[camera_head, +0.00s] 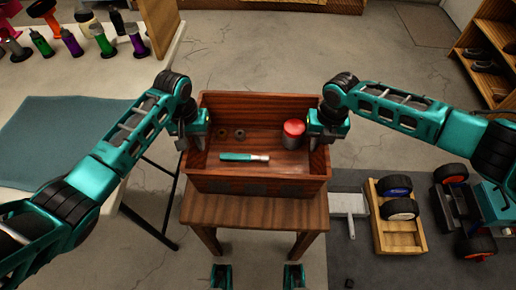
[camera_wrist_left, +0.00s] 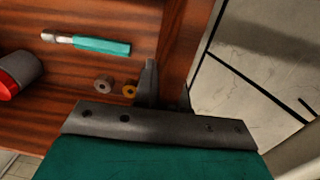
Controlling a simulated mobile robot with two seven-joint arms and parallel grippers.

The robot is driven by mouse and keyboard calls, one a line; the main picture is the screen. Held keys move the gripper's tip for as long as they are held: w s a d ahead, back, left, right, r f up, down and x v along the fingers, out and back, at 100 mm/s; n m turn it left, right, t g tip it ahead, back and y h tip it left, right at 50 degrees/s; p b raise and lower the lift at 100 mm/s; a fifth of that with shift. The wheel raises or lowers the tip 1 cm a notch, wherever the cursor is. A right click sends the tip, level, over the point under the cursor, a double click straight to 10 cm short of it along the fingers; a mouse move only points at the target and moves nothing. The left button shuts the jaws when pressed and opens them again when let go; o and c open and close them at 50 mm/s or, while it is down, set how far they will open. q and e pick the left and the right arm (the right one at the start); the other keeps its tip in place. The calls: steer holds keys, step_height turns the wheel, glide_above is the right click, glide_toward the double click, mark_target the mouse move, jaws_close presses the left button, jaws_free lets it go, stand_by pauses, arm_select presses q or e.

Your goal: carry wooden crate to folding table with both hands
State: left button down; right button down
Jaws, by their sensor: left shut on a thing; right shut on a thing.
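The wooden crate (camera_head: 258,187) is reddish-brown and open-topped. It sits level over a small wooden stand (camera_head: 252,211); whether it touches the stand top is hard to tell. Inside lie a teal-handled tool (camera_head: 245,157), two small rings (camera_head: 230,134) and a red-lidded can (camera_head: 294,131). My left gripper (camera_head: 197,141) is shut on the crate's left wall. In the left wrist view its fingers (camera_wrist_left: 164,92) straddle that wall. My right gripper (camera_head: 320,140) is shut on the right wall. The folding table (camera_head: 112,76) stands to the left, pale-topped with dark legs.
A blue-grey mat (camera_head: 62,140) covers the folding table's near part; bottles (camera_head: 72,42) stand at its far end. On the floor at right are a small wooden box with wheels (camera_head: 398,235) and an RC car (camera_head: 470,215). Shelves (camera_head: 490,55) stand far right. Floor behind the crate is clear.

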arm_select(q)
steer(key=shift+r, duration=0.2)
arm_select(e)
steer(key=shift+w+r, duration=0.1)
steer(key=shift+r, duration=0.1)
